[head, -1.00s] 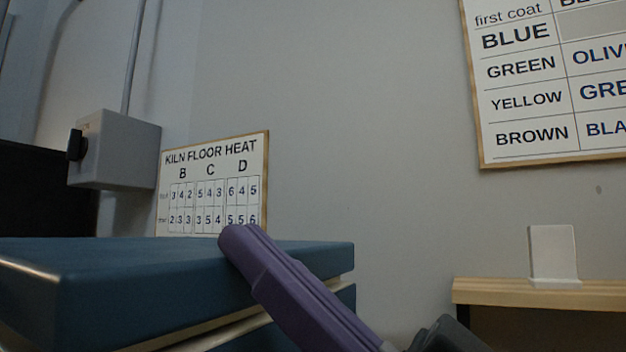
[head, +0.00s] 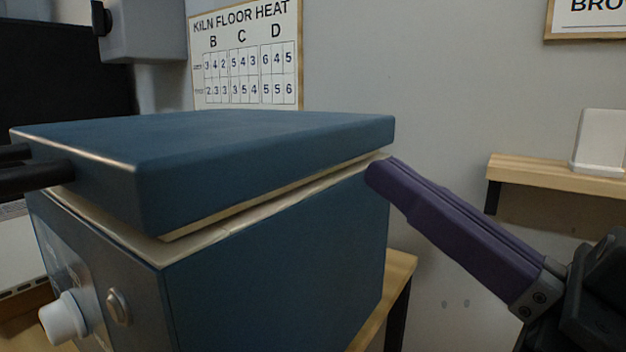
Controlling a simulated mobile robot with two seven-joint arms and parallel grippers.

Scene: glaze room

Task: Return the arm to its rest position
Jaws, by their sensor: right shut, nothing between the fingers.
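My right gripper (head: 385,176) comes in from the right, with long purple fingers shut together and nothing between them. Its tip is at the right side of a blue kiln (head: 275,270), just below the lid's corner; I cannot tell whether it touches. The kiln's blue lid (head: 260,145) sits slightly raised, with a narrow pale gap along the rim. My left gripper is not in view.
The kiln stands on a wooden table (head: 402,268), with a white knob (head: 64,318) on its front. A dark handle (head: 35,178) sticks out left. A wooden shelf (head: 545,176) with a white tile (head: 600,142) is at right. A heat chart (head: 245,60) hangs behind.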

